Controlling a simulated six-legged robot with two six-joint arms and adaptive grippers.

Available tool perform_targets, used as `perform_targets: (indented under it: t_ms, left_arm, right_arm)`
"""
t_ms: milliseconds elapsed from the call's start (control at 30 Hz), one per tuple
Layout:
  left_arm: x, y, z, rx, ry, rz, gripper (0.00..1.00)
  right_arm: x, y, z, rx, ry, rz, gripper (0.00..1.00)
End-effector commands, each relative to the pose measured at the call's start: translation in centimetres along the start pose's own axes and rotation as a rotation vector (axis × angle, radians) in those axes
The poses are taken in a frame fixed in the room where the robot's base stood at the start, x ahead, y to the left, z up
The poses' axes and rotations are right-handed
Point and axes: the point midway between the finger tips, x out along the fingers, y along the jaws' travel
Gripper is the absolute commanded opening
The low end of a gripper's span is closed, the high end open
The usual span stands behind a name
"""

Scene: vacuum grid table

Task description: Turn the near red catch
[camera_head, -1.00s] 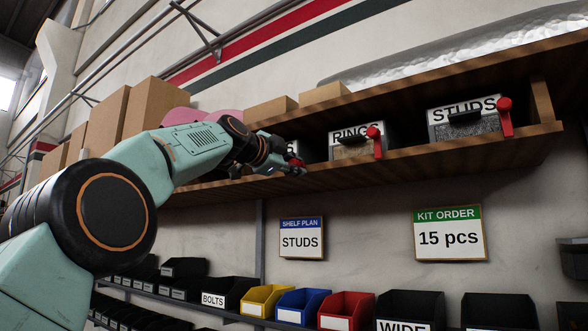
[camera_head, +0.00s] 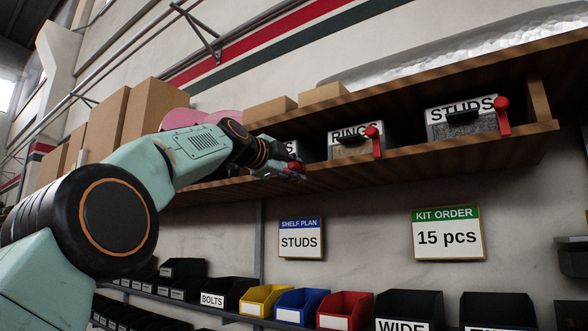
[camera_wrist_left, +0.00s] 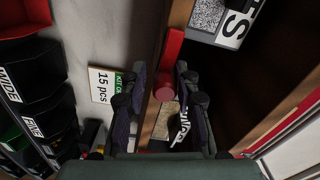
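The near red catch (camera_wrist_left: 165,93) shows in the left wrist view as a red round knob with a red bar running up the picture from it. My left gripper (camera_wrist_left: 160,72) has its fingers apart, one on each side of the knob, with gaps visible. In the head view my left gripper (camera_head: 284,171) is at the shelf's front edge, at the leftmost labelled bin. A red bit of the catch (camera_head: 295,165) shows at its fingertips; the gripper hides most of that bin. I see only the end of its label, an S. My right gripper is not in view.
The wooden shelf (camera_head: 450,148) also bears a RINGS bin (camera_head: 348,149) and a STUDS bin (camera_head: 480,122), each with its own red catch. A shelf plan sign (camera_head: 300,239) reads STUDS. Coloured and black bins line a lower shelf.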

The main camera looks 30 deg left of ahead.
Motion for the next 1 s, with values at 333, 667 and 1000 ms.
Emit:
perform_targets:
  t_ms: [333,667,1000]
  left_arm:
    - [-0.1,-0.1,0.0,0.0,0.001,-0.002,0.45]
    - [-0.1,-0.3,-0.1,-0.012,0.001,-0.005,0.45]
    - [-0.1,-1.8,-0.2,-0.287,0.001,-0.007,0.45]
  right_arm:
    - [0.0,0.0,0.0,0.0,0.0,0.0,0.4]
    - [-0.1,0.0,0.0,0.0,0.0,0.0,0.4]
    - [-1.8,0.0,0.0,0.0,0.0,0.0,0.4]
